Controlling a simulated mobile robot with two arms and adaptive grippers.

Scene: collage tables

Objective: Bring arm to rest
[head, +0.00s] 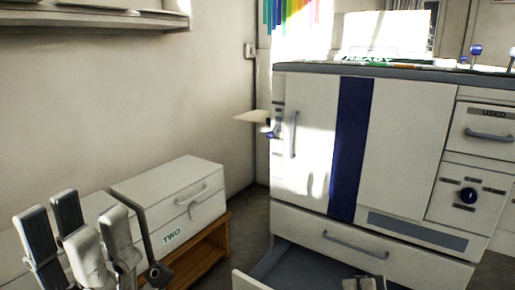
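My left gripper (77,225) is at the lower left, its grey and white fingers pointing up. The fingers stand apart with nothing seen between them. It shows in front of a white box marked TWO (172,237); I cannot tell how far apart they are. A small grey piece at the bottom edge, over the open lower drawer, looks like part of my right gripper (365,284). Most of it is cut off, so its fingers cannot be judged.
A large white cabinet (410,140) with a blue stripe stands at the right. Its lower drawer (252,281) is pulled out. A wooden stand (205,258) carries the box. A shelf (90,20) hangs at upper left. Some floor shows between stand and cabinet.

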